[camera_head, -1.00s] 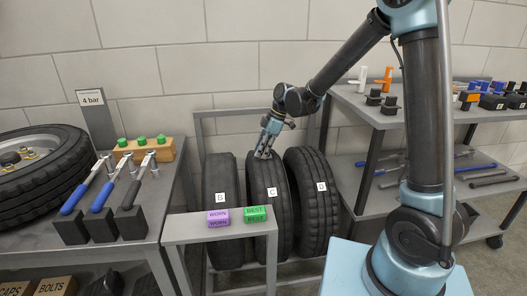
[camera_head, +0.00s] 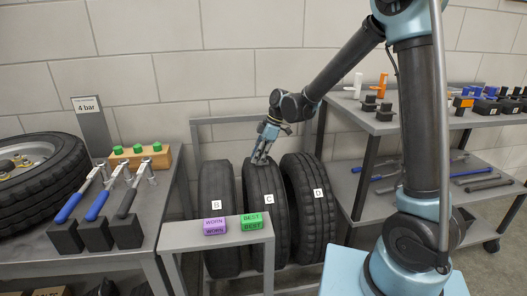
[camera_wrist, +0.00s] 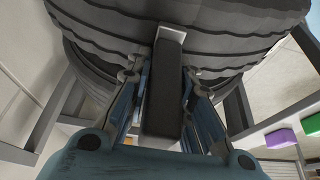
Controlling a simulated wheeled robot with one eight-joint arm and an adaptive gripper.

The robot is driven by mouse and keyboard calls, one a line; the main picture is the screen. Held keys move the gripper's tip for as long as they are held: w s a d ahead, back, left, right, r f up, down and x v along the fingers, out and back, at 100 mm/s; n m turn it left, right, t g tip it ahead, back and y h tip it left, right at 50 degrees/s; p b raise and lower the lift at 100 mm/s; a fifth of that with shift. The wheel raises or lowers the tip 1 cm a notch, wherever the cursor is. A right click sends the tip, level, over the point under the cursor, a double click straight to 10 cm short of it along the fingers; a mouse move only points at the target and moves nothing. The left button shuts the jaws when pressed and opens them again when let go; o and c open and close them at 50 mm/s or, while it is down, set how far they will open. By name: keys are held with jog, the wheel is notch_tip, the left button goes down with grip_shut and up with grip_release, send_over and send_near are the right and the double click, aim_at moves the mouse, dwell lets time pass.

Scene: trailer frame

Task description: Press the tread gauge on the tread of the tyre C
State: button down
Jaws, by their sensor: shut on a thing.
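Tyre C (camera_head: 264,215) stands upright in the rack between tyre B (camera_head: 221,230) and tyre D (camera_head: 308,215). My gripper (camera_head: 261,160) is at the top of tyre C. In the wrist view my gripper (camera_wrist: 162,95) is shut on a dark bar-shaped tool, the tread gauge (camera_wrist: 163,95). Its lighter far end lies over the grooved tread of the tyre (camera_wrist: 230,35). I cannot tell whether that end touches the tread. In the head view the gauge is mostly hidden by the fingers.
A purple WORN block (camera_head: 214,226) and a green BEST block (camera_head: 251,222) sit on a small stand (camera_head: 215,243) before the tyres. A bench at left holds blue-handled tools (camera_head: 97,206) and a wheel (camera_head: 40,190). Shelves (camera_head: 375,125) stand at right.

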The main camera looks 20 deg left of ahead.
aim_at(259, 142)
jog(key=shift+r, duration=2.8)
